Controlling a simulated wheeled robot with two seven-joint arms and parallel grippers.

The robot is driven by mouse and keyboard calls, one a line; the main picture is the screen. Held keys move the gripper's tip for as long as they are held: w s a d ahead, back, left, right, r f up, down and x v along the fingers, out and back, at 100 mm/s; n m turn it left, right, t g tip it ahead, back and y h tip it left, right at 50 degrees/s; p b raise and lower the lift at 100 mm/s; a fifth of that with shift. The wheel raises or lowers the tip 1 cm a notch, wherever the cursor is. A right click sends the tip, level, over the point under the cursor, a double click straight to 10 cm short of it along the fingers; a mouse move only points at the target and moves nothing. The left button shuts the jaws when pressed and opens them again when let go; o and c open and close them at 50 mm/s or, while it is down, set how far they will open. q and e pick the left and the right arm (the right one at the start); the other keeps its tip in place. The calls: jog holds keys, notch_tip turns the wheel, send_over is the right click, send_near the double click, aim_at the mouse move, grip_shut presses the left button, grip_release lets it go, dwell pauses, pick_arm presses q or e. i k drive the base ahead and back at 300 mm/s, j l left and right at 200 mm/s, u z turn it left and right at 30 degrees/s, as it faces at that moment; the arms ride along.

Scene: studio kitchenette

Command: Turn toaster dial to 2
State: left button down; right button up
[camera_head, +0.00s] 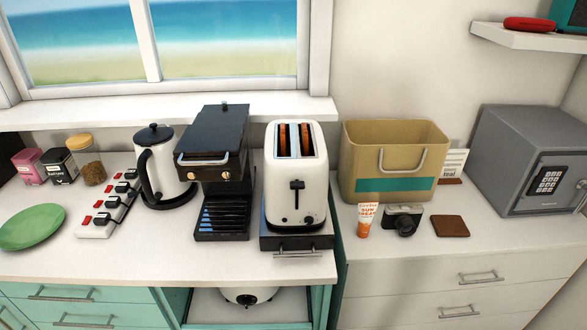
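The white toaster (296,178) stands on the counter in the middle of the head view, on a dark base with a metal handle at its front. Two browned slices (294,139) show in its top slots. A black lever (297,190) is on its front face. Small dark controls are low on the front, too small for me to read any dial setting. Neither of my grippers is in view.
A black coffee machine (220,165) stands close at the toaster's left, with a kettle (161,167) beyond it. A tan bin (389,150), a sunscreen tube (365,219) and a camera (403,219) are at its right. The counter front (160,250) is clear.

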aim_at(308, 220)
jog(key=u, duration=0.35)
jog(key=l+u, duration=1)
jog(key=k+l+u, duration=0.1)
jog(key=l, duration=0.3)
jog(key=k+l, duration=0.1)
jog(key=l, duration=0.25)
jog(key=l+u, duration=0.15)
jog(key=l, duration=0.25)
jog(key=k+l, duration=0.2)
jog(key=l, duration=0.2)
jog(key=k+l+u, duration=0.15)
jog(key=l, duration=0.2)
jog(key=k+l, duration=0.1)
jog(key=l, duration=0.25)
jog(key=u, duration=0.05)
